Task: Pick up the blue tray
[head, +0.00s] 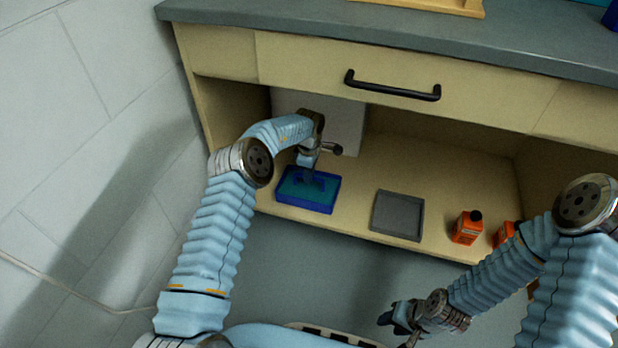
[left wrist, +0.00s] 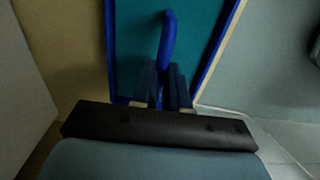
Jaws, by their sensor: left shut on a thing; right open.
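The blue tray (head: 308,205) has a teal inside and lies on the lower shelf of the bench, near its front edge at the left. In the left wrist view the tray (left wrist: 214,60) shows its teal floor, blue rims and a raised blue handle (left wrist: 167,38). My left gripper (head: 313,181) reaches down over the tray. In the left wrist view its fingers (left wrist: 164,85) are shut on the tray's handle. My right gripper (head: 392,322) is open and empty, low at the front, away from the tray.
A grey tray (head: 398,215) lies right of the blue one on the shelf. Two orange bottles (head: 467,228) stand farther right. A drawer with a black handle (head: 392,86) and the grey worktop (head: 400,35) are above the shelf. A wall is at the left.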

